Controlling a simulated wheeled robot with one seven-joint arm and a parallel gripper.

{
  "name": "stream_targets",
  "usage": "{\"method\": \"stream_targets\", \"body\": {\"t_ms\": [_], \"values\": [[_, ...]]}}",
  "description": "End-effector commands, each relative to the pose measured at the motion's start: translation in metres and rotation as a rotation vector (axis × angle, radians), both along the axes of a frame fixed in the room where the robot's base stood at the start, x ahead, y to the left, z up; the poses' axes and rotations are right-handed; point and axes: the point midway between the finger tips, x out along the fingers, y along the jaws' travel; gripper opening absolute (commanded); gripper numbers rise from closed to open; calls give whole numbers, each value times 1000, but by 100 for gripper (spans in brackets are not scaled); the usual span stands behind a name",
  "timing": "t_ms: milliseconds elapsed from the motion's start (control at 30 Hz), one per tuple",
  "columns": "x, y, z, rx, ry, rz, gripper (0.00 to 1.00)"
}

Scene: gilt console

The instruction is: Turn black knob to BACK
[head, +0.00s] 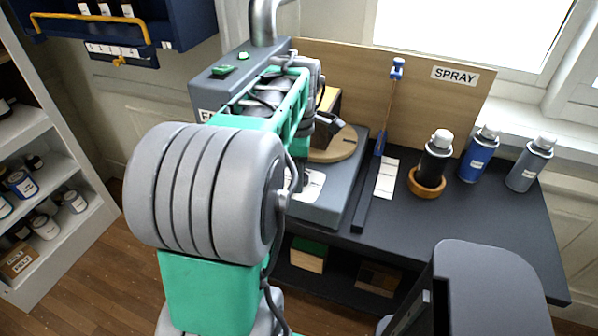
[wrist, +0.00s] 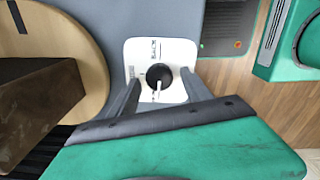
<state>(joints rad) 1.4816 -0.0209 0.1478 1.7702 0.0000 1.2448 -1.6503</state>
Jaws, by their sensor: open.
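The black knob (wrist: 160,76) sits on a white label plate (wrist: 178,52) on a grey panel in the wrist view. Its white pointer points toward the bottom of the picture, toward my gripper's body. Small lettering stands above the knob and to its left, too small and turned to read surely. My gripper (wrist: 162,77) is open, with one grey finger on each side of the knob. I cannot tell whether the fingers touch it. In the head view the plate (head: 313,186) shows partly behind my arm, and the knob is hidden.
A round wooden disc (wrist: 88,22) with a brown block (wrist: 38,102) lies left of the knob. In the head view, a SPRAY board (head: 440,110) stands behind, and several spray cans, one a black can (head: 436,160), stand right on the dark bench (head: 480,230).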

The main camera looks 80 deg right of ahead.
Motion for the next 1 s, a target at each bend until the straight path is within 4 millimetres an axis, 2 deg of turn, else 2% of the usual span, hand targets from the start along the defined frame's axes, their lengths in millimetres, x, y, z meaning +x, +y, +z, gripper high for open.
{"method": "stream_targets", "body": {"t_ms": [167, 833, 1000], "values": [[0, 0, 0, 0, 0, 0, 55], [0, 0, 1, 0, 0, 0, 0], [0, 0, 1, 0, 0, -1, 0]]}}
